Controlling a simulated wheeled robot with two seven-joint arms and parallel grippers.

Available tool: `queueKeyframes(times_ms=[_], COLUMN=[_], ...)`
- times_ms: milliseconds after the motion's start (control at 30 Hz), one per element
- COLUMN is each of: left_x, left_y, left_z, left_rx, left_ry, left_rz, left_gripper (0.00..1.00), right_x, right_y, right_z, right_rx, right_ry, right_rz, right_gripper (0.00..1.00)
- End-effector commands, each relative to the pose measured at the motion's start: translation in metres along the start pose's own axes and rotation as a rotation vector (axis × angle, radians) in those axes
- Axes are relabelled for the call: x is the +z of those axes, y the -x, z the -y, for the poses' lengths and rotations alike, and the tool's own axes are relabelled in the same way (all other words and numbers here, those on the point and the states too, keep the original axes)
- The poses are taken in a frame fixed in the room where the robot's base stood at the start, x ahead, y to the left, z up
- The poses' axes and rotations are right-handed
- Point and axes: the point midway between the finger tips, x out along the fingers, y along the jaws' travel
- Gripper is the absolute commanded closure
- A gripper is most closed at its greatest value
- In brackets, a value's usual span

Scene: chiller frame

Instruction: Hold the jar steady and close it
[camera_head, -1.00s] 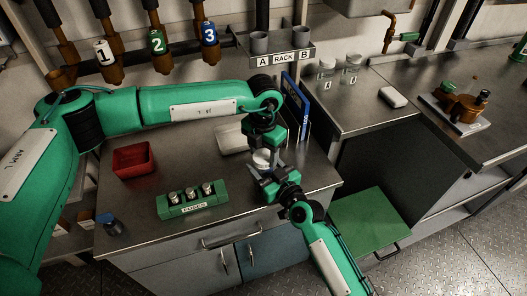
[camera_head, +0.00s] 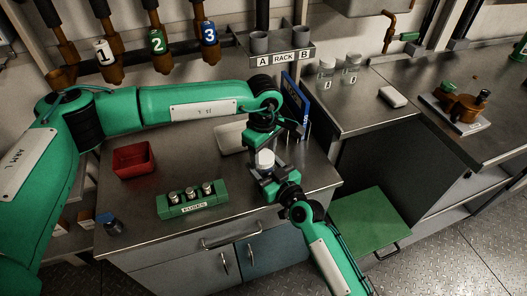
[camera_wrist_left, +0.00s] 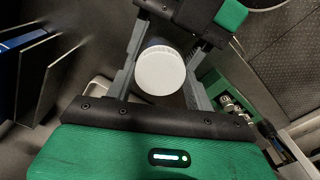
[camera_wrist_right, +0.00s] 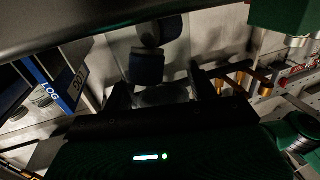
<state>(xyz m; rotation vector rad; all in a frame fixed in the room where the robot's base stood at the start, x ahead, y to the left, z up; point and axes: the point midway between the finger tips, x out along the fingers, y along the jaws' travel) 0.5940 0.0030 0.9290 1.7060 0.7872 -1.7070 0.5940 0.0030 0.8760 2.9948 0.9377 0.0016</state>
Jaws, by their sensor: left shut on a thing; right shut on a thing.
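A white round lid (camera_head: 265,159) shows between my two grippers in the head view. My left gripper (camera_head: 264,149) reaches down from above and is shut on the lid. In the left wrist view, the lid's round white face (camera_wrist_left: 160,70) sits between the fingers. My right gripper (camera_head: 267,174) comes from below and is shut on the jar just under the lid. In the right wrist view, a dim, pale, glassy piece of the jar (camera_wrist_right: 160,95) shows between the fingers. Most of the jar is hidden, and I cannot tell how fully the lid is seated.
A green fuse holder (camera_head: 192,202) and a red bin (camera_head: 133,159) stand on the steel bench. A blue binder (camera_head: 294,97) stands behind the grippers. A blue-capped item (camera_head: 110,224) is at the front left. Glass jars (camera_head: 350,70) stand on the right counter.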

Motion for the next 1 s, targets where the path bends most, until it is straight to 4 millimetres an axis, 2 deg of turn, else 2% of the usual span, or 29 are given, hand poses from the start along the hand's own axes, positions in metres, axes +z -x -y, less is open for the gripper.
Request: queueKeyframes(times_ms=[333, 500, 533, 633, 1000], left_x=[-0.0015, -0.0015, -0.0015, -0.0012, -0.0005], left_y=[0.0001, 0.0001, 0.0001, 0.0001, 0.0051], left_z=[-0.0005, -0.0006, -0.0006, -0.0005, -0.0007], left_rx=[0.001, 0.001, 0.001, 0.001, 0.002], left_ry=[-0.52, -0.529, -0.528, -0.528, -0.527], left_rz=[-0.003, -0.003, -0.002, -0.002, -0.001], left_gripper=[0.74, 0.74, 0.41, 0.21, 0.21], right_x=[0.0003, 0.0003, 0.0003, 0.0004, 0.0003], right_y=[0.0003, 0.0003, 0.0003, 0.0003, 0.0001], right_z=[0.0, 0.0001, 0.0001, 0.0002, 0.0002], right_rx=[0.0, 0.0, 0.0, 0.0, 0.0], right_ry=[0.0, 0.0, 0.0, 0.0, 0.0], right_rz=[0.001, 0.001, 0.001, 0.001, 0.001], right_gripper=[1.0, 1.0, 1.0, 1.0, 1.0])
